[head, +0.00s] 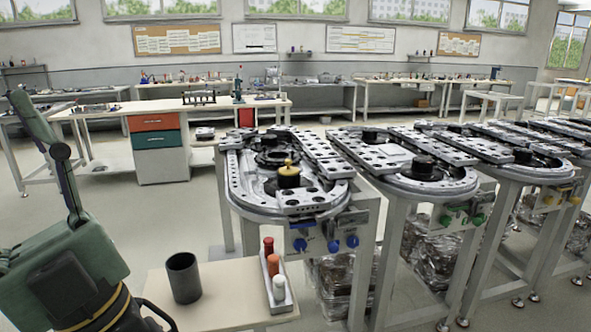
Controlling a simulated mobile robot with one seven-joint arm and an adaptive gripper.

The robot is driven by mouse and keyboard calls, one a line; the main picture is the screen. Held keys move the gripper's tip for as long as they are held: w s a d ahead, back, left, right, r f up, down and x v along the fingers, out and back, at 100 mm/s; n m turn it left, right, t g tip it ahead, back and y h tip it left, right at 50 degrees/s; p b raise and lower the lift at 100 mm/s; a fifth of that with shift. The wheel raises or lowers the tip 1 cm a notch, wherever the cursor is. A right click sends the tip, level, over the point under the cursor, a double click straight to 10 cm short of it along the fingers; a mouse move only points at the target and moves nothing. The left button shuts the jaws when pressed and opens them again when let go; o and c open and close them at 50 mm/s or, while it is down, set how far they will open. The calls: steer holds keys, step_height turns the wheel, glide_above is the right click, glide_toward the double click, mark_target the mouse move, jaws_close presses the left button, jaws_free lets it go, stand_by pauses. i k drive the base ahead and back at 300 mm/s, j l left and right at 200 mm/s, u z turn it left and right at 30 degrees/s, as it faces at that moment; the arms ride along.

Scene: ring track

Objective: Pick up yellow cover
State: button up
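A small yellow cover (289,166) with a knob on top sits on a black cylinder (288,181). The cylinder stands on the near end of the closest grey ring track (258,200), right of the picture's middle left. Nothing touches the cover from above. Dark green arm parts (62,268) fill the lower left and look like mine. I cannot make out my gripper's fingertips in this view.
A small table (225,290) in front holds a dark open cup (183,278) and a rack with red, orange and white cylinders (278,289). More ring tracks (430,180) stand to the right. A workbench with drawers (155,135) stands behind. Open floor (165,222) lies behind the small table.

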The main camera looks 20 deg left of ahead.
mark_target(288, 171)
steer(key=z, duration=0.65)
steer(key=i+z, duration=0.1)
steer(key=z, duration=0.55)
steer(key=j+z, duration=0.1)
steer(key=z, duration=0.6)
steer(key=i+j+z, duration=0.1)
steer(key=z, duration=0.55)
steer(key=j+z, duration=0.1)
steer(key=z, duration=1.2)
steer(key=j+z, duration=0.15)
steer(key=z, duration=0.5)
steer(key=k+z, duration=0.1)
steer(key=z, duration=0.6)
steer(key=k+u, duration=0.15)
steer(key=u, duration=0.15)
steer(key=k+j+u, duration=0.1)
steer(key=u, duration=0.65)
steer(key=k+j+u, duration=0.1)
steer(key=u, duration=0.85)
steer(key=j+u, duration=0.1)
steer(key=u, duration=0.4)
steer(key=j+u, duration=0.1)
steer(key=u, duration=0.85)
